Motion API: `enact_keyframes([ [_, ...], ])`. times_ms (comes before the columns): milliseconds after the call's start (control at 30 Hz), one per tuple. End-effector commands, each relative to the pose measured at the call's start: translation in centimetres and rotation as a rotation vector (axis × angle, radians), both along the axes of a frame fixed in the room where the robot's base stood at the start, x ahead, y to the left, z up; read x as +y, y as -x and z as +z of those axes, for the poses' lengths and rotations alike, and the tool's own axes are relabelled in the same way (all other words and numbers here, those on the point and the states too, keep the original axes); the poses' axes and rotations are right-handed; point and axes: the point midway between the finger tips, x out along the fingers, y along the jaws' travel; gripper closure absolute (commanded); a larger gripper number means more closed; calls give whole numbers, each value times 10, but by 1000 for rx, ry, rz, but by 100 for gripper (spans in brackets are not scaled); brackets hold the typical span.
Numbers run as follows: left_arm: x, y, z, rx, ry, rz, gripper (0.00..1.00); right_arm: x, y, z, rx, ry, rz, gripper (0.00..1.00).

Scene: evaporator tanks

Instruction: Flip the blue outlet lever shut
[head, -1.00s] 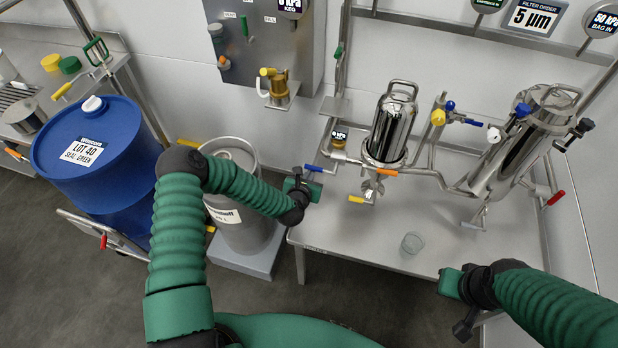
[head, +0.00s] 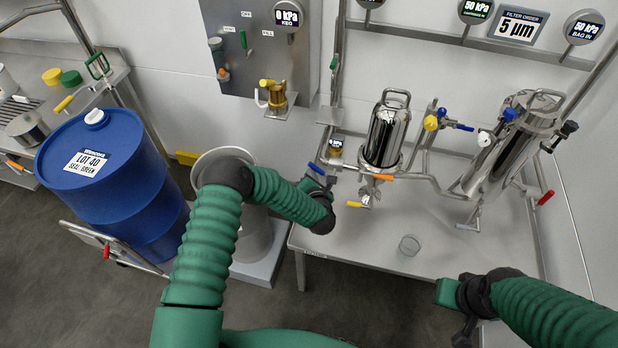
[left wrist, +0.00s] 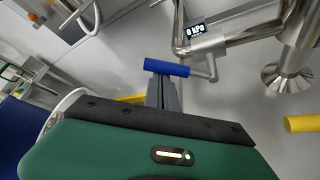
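A blue lever (head: 316,168) sits on the pipe at the left of the steel filter housing (head: 384,135), beside a small 0 kPa gauge (head: 336,143). In the left wrist view the blue lever (left wrist: 166,68) lies across the tips of my left gripper's grey fingers (left wrist: 163,92). The fingers are close together and look shut, with nothing visible between them. They are at or just under the lever; I cannot tell whether they touch it. In the head view my left gripper (head: 322,184) is just below the lever. My right gripper (head: 455,310) hangs over the table's front right; its fingers are unclear.
Orange (head: 383,177) and yellow (head: 357,204) handles are right of my left gripper. A grey keg (head: 252,235) and blue drum (head: 115,185) stand left.

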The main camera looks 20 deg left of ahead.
Motion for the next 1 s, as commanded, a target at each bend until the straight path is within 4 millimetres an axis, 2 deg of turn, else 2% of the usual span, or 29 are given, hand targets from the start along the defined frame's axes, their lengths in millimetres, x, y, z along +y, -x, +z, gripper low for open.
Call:
enact_keyframes([
  [267,-15,-2,15,16,-262,-5,100,0,0,-7,0,0,0,100],
  [700,-40,-4,29,48,-659,-6,100,0,0,-31,0,0,0,100],
  [900,-49,-4,32,58,-789,-5,100,0,0,-37,0,0,0,100],
  [1000,-52,-4,34,60,-784,-4,100,0,0,-39,0,0,0,100],
])
